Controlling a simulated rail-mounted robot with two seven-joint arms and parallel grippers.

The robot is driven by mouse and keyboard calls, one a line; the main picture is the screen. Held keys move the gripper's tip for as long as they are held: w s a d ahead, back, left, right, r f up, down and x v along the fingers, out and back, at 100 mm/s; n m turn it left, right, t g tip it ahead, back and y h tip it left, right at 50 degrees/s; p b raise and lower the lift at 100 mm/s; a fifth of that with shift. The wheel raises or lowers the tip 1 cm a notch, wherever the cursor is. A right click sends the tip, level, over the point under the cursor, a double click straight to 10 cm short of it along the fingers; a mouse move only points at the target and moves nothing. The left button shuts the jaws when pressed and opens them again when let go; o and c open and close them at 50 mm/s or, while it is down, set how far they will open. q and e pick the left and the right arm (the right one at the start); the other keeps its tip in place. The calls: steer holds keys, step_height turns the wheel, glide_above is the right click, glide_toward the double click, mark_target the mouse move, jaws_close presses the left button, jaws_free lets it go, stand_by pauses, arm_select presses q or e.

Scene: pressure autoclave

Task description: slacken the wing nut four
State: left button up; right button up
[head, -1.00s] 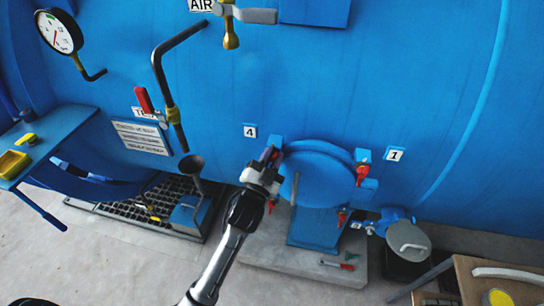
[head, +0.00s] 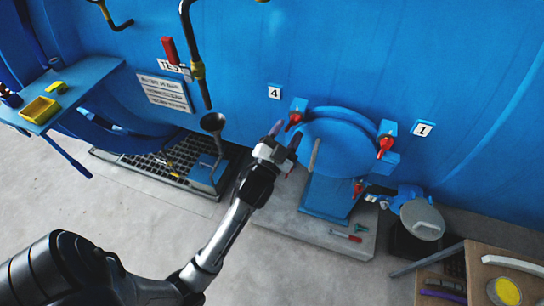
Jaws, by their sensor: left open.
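Wing nut four (head: 293,121) is the red wing nut at the upper left of the round blue hatch (head: 345,142), just right of the "4" label (head: 274,92). It is in plain view in the head view. My left gripper (head: 285,138) is open and appears empty. Its fingers point up toward the wing nut from just below and left of it. I see a small gap in the picture, but the depth between them is hard to judge. My right gripper is not in view.
Another red wing nut (head: 385,145) sits by the "1" label (head: 423,128). A funnel (head: 213,123) stands left of my gripper over a floor grate (head: 150,172). A red-handled tool (head: 345,236) lies on the plinth (head: 310,228). A wooden table (head: 455,262) is at lower right.

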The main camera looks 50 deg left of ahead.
arm_select(q)
steer(key=b+v, duration=0.1)
steer(key=v, duration=0.8)
steer(key=shift+s+d+f, duration=0.15)
steer(key=shift+s, duration=0.2)
step_height(320, 180, down, 8)
steer(key=a+n+g, duration=0.2)
steer(key=n+g, duration=0.2)
steer(key=g, duration=0.3)
steer(key=s+d+f+m+g+h, duration=0.1)
steer(key=s+d+f+g+h, duration=0.2)
steer(key=s, duration=0.4)
steer(key=s+d+f+m+g+h, duration=0.1)
steer(key=s+d+f+g, duration=0.25)
steer(key=s+f, duration=0.25)
steer(key=s+d+f+m+g+h, duration=0.1)
steer(key=s+d+f+g+h, duration=0.2)
steer(key=s, duration=0.4)
step_height(320, 180, up, 27)
steer(key=y+p, duration=0.1)
steer(key=p, duration=2.7)
steer(key=shift+w+d+r+g, duration=0.15)
steer(key=shift+w+r+g, duration=0.15)
steer(key=shift+g, duration=0.15)
